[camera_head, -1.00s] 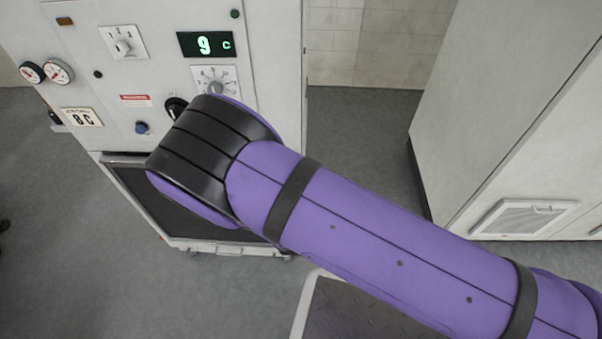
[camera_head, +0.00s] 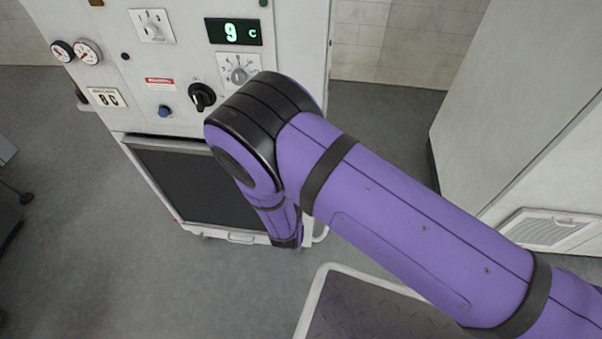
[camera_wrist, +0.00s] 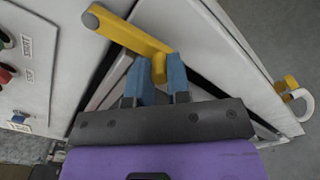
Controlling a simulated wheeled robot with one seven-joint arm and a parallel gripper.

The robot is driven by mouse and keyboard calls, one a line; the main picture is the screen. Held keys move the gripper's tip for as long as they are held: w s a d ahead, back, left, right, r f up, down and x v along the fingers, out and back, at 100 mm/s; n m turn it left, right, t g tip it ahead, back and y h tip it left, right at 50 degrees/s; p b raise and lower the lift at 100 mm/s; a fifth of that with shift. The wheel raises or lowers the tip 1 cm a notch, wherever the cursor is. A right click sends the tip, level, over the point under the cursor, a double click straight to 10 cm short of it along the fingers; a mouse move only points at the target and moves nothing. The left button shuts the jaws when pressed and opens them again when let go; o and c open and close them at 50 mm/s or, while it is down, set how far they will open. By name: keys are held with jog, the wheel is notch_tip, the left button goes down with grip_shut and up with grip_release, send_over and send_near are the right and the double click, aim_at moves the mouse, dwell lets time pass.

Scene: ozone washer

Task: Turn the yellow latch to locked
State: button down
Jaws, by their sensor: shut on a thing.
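The yellow latch (camera_wrist: 128,30) shows in the wrist view as a bar running from a round grey end at upper left down to a short yellow grip piece between my fingers. My gripper (camera_wrist: 161,74) has its two blue fingers closed on either side of that grip piece. The latch sits on a white panel edge with a dark gap beside it. In the head view my gripper and the latch are hidden behind my arm or out of frame.
The white washer cabinet (camera_head: 190,65) carries dials, a black knob (camera_head: 201,97) and a display reading 9 C (camera_head: 233,31). A second yellow piece (camera_wrist: 290,83) is at right in the wrist view. A large white cabinet (camera_head: 500,110) stands at right.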

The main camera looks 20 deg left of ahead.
jog(key=shift+a+m, duration=0.2)
jog(key=shift+m, duration=0.2)
jog(key=shift+s, duration=0.1)
jog(key=c, duration=1.1)
grip_release()
jog(key=v, duration=1)
jog(key=shift+s, duration=0.4)
